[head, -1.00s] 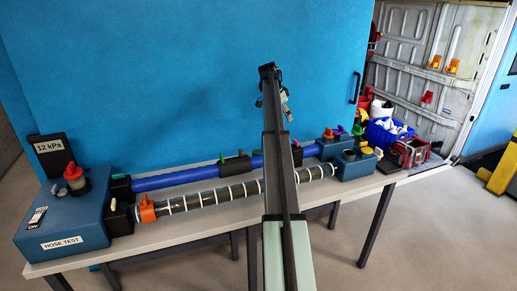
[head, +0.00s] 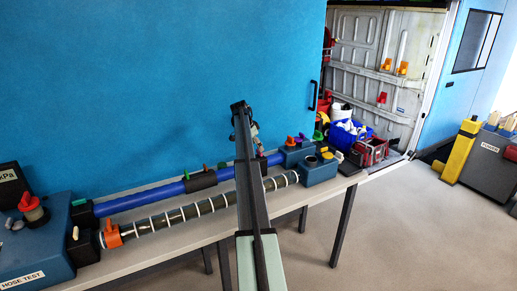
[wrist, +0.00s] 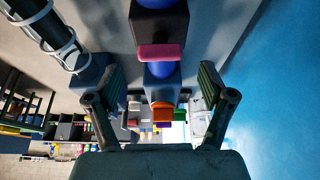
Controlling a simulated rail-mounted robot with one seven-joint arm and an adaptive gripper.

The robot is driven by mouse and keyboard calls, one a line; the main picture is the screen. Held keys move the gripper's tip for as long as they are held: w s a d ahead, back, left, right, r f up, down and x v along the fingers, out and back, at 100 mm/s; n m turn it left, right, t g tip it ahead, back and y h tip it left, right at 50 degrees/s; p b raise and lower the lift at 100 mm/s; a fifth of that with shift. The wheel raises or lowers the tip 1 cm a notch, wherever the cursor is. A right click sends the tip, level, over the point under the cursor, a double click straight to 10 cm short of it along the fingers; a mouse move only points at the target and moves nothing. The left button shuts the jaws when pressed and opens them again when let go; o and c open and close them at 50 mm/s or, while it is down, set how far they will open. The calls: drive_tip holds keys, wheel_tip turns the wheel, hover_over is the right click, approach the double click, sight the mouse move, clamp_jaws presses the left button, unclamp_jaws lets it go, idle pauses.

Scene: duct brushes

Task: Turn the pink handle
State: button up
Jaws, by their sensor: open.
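The pink handle (wrist: 161,52) shows in the wrist view as a flat bar across a dark block on the blue pipe. It lies near the middle, ahead of and between my open fingers, with nothing gripped. My gripper (wrist: 158,86) has one finger at each side of the picture, both apart from the handle. In the head view, my gripper (head: 254,130) is partly hidden behind my arm, above the bench by the blue pipe (head: 140,199).
An orange handle (wrist: 162,112) sits beyond the pink one, with red and green ones close by. A ribbed clear hose (head: 170,217) runs beside the blue pipe on the bench. The blue wall (head: 150,80) stands close behind.

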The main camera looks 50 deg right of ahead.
sight(258, 151)
drive_tip(key=shift+x, duration=1.55)
drive_tip(key=c, duration=1.2)
drive_tip(key=shift+o, duration=0.2)
drive_tip(key=shift+n, duration=0.3)
drive_tip(key=n+b, duration=0.1)
drive_tip(key=n+t+b, duration=0.1)
drive_tip(key=n, duration=0.1)
drive_tip(key=shift+s+a+f+h, duration=0.1)
drive_tip(key=shift+s+f+h, duration=0.05)
drive_tip(key=shift+h, duration=0.15)
drive_tip(key=n+t+b, duration=0.1)
drive_tip(key=n+t, duration=0.1)
drive_tip(key=n, duration=0.3)
drive_tip(key=shift+s, duration=0.1)
drive_tip(key=n+t+y+b, duration=0.1)
drive_tip(key=n, duration=0.3)
drive_tip(key=shift+n+t, duration=0.3)
drive_tip(key=shift+t, duration=0.1)
drive_tip(key=shift+d+n+t+y+b, duration=0.1)
drive_tip(key=shift+n+t+y+b, duration=0.25)
drive_tip(key=shift+n, duration=0.75)
drive_tip(key=shift+d+n+t+y+b, duration=0.15)
drive_tip(key=shift+n+y, duration=0.3)
drive_tip(key=shift+n, duration=0.65)
drive_tip(key=shift+a, duration=0.1)
